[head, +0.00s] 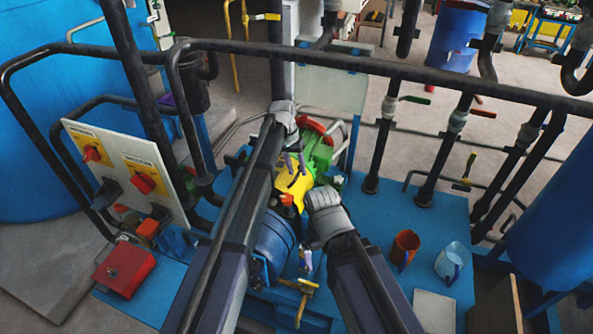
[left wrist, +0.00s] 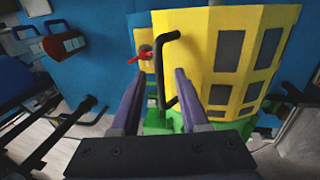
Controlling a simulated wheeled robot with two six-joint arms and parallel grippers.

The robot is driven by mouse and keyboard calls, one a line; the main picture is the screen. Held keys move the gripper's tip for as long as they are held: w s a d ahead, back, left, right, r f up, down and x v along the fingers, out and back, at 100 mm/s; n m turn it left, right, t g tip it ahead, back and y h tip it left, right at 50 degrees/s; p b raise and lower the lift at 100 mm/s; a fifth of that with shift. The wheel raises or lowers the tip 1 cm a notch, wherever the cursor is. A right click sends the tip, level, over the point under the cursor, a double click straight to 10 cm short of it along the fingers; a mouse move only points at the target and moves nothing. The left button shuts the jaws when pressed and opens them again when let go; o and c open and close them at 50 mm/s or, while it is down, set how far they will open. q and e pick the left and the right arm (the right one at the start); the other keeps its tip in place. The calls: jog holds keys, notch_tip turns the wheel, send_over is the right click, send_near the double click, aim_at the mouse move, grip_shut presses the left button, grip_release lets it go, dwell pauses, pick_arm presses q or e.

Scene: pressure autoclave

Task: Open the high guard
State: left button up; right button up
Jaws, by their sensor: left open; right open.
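The yellow guard (head: 298,184) stands in the middle of the blue platform, partly hidden by my left arm and right wrist. In the left wrist view the guard (left wrist: 225,55) is a faceted yellow cover with dark windows, above a green part. A black bar handle (left wrist: 163,75) is on its near side. My left gripper (left wrist: 160,76) is open, with its purple fingers on either side of the handle; contact cannot be told. In the head view my left gripper (head: 292,163) is over the guard. My right gripper (head: 305,262) is open and lower, beside the blue cylinder.
A black pipe rail (head: 390,68) crosses above the platform. A panel with red knobs (head: 125,170) stands left, near a red box (head: 124,269). An orange mug (head: 404,248) and a pale mug (head: 452,263) stand right. A blue cylinder (head: 273,240) is below the guard.

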pick_arm(q)
grip_shut()
dwell(1.3)
